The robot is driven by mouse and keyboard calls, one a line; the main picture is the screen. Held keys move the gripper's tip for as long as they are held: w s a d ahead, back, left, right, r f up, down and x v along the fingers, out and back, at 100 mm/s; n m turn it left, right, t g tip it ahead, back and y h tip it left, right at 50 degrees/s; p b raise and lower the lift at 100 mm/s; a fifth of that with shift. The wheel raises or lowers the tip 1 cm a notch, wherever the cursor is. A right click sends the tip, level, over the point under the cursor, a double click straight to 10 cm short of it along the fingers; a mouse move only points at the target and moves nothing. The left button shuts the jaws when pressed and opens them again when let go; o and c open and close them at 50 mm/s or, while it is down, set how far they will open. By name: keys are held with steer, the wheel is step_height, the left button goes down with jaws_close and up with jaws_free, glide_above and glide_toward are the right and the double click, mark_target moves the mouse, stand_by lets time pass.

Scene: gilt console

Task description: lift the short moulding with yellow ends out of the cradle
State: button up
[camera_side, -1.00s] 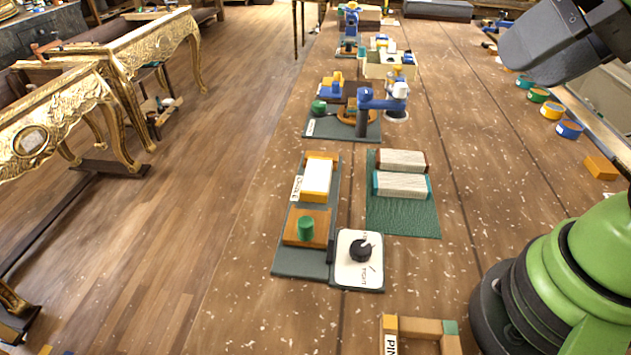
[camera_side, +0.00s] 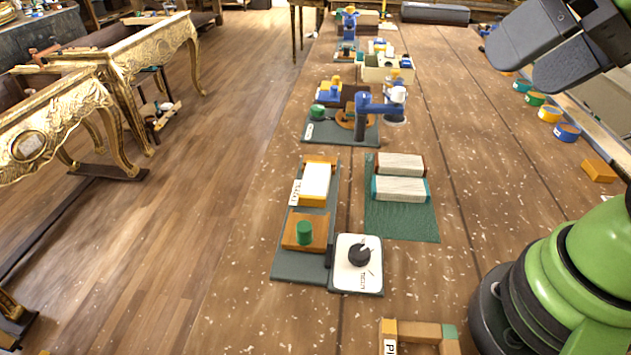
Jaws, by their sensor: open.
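A short moulding with a white top (camera_side: 316,178) and a yellow end (camera_side: 311,200) lies in the left part of the work area, on a long dark board with a small white label at its side. An orange block (camera_side: 319,161) stands at its far end, so I cannot clearly see that end. I take this holder as the cradle (camera_side: 336,185). My gripper (camera_side: 518,62) is at the upper right, raised above the bench and well apart from the moulding. Its two dark fingers are spread with a gap between them, and nothing is in it.
Two pale mouldings, one with reddish ends (camera_side: 401,165) and one with teal ends (camera_side: 400,189), lie on a green mat (camera_side: 400,222). A green knob on an orange block (camera_side: 305,233) and a white dial plate (camera_side: 348,278) are nearer. Bare bench lies right of the mat.

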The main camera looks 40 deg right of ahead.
steer(key=w+n+g, duration=0.2)
steer(key=w+n, duration=0.7)
steer(key=n+g+h, duration=0.2)
steer(key=n+g, duration=0.3)
steer(key=n, duration=1.7)
glide_above(314, 188)
steer(key=f, duration=2.4)
steer(key=shift+s+a+f, duration=0.1)
steer(key=shift+s, duration=0.15)
steer(key=shift+w+f, duration=0.15)
steer(key=shift+f, duration=1.35)
steer(key=shift+w+f, duration=0.15)
steer(key=shift+f, duration=1.3)
steer(key=c, duration=1)
